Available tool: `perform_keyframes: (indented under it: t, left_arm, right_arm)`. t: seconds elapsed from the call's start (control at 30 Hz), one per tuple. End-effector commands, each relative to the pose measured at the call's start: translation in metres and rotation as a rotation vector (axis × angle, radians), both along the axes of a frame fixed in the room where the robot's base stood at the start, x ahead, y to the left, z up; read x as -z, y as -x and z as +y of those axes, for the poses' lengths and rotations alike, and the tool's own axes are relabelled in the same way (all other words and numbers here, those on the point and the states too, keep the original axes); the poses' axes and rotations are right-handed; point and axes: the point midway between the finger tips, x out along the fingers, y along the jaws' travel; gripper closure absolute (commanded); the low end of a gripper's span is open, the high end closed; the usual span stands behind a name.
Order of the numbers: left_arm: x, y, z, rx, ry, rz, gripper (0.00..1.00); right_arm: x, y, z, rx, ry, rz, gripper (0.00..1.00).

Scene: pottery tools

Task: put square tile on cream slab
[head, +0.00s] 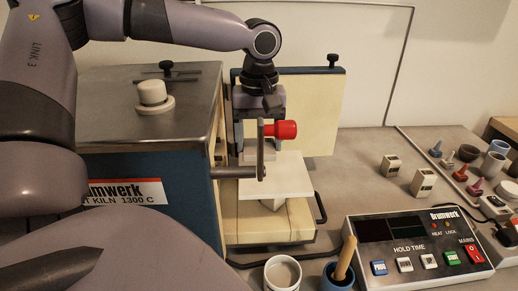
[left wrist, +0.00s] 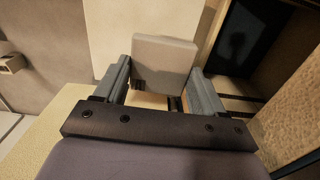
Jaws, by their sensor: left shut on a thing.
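My left gripper (head: 262,141) points down at the kiln's open front, above the cream slab (head: 289,180). In the left wrist view, the gripper (left wrist: 163,85) is shut on a grey-beige square tile (left wrist: 163,60), held between both fingers. The pale cream slab (left wrist: 108,40) shows behind the tile there. In the head view the slab sits raised on a small block, and the kiln lever partly covers the fingers. I cannot make out the tile clearly in the head view, nor whether it touches the slab. My right gripper is not in view.
The blue kiln (head: 190,215) stands at left, with a grey lever (head: 261,160) and red knob (head: 281,130) close to the gripper. A control box (head: 415,248) and cups (head: 283,273) stand at front. Two small cream blocks (head: 391,165) are on the table, with several tools farther right.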

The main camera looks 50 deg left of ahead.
Motion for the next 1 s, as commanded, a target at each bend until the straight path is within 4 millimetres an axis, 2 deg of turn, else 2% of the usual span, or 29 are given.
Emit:
perform_keyframes:
  t: [0.33,0.73,0.77,0.83,1.0]
  left_arm:
    - [0.042,0.0,0.0,0.0,0.001,0.002,0.64]
    - [0.048,0.0,0.0,0.0,0.0,0.0,0.64]
    - [0.048,0.0,0.0,0.0,0.0,0.0,0.27]
    - [0.048,0.0,0.0,0.0,0.0,0.0,0.05]
    - [0.048,0.0,0.0,0.0,0.0,0.0,0.05]
  right_arm:
    - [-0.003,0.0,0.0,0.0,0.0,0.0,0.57]
    - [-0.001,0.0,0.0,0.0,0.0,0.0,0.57]
    - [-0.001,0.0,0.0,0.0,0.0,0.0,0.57]
    - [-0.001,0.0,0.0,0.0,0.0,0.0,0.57]
    - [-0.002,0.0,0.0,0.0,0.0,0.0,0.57]
